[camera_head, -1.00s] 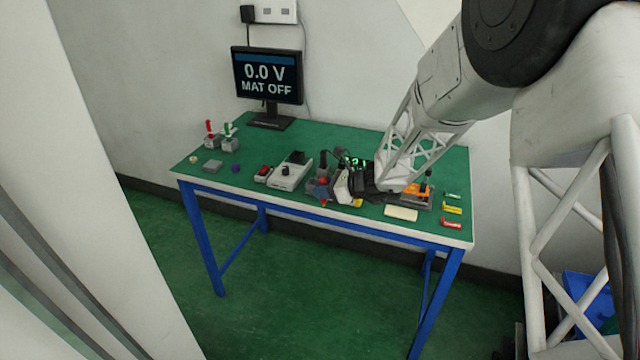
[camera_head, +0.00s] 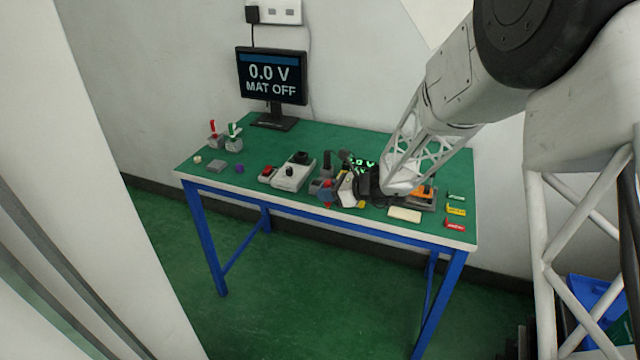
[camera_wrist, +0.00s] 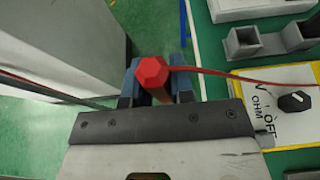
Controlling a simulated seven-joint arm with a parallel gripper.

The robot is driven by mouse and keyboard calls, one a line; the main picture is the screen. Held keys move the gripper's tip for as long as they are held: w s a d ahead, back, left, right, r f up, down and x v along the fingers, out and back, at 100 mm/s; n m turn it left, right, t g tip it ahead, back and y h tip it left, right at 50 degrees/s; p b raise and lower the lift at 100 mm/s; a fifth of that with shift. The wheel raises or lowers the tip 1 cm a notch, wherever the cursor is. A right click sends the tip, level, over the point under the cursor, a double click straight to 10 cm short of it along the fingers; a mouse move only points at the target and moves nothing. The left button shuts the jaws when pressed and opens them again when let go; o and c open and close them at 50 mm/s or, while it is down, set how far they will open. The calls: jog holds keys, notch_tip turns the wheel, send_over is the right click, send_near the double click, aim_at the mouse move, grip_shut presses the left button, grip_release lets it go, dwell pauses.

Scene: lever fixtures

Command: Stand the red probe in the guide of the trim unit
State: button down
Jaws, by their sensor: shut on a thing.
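The red probe (camera_wrist: 152,73) is held between the blue-grey fingertips of my gripper (camera_wrist: 156,84). In the wrist view I see its six-sided red head from above, with a red lead running off to the right. In the head view my gripper (camera_head: 346,189) is low at the table's front edge, with the red of the probe (camera_head: 327,188) at its left. The probe's lower end is hidden. A grey block with two upright square parts (camera_wrist: 268,40) lies to the right of the probe in the wrist view. I cannot tell which fixture is the trim unit.
A meter panel (camera_wrist: 290,88) marked OHM and OFF, with a black knob, lies right of my gripper. Pale control boxes (camera_head: 293,173) stand left of it on the green table (camera_head: 225,185). The monitor (camera_head: 271,76) reads 0.0 V, MAT OFF. Coloured pieces (camera_head: 456,210) lie at right.

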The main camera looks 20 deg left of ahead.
jog(key=w+a+r+m+t+h, duration=0.2)
jog(key=w+a+m+t+h, duration=0.2)
jog(key=w+a+m+t, duration=0.5)
jog(key=shift+w+a+r+t, duration=0.35)
jog(key=shift+w+a, duration=0.4)
jog(key=shift+w, duration=0.9)
jog(key=shift+w+a, duration=0.1)
send_over(303, 165)
jog(key=w+a, duration=0.2)
jog(key=w, duration=0.1)
jog(key=f, duration=0.2)
jog(key=shift+s+r, duration=0.15)
jog(key=shift+r, duration=0.1)
jog(key=shift+f, duration=0.1)
jog(key=shift+f, duration=1.7)
jog(key=shift+f, duration=0.1)
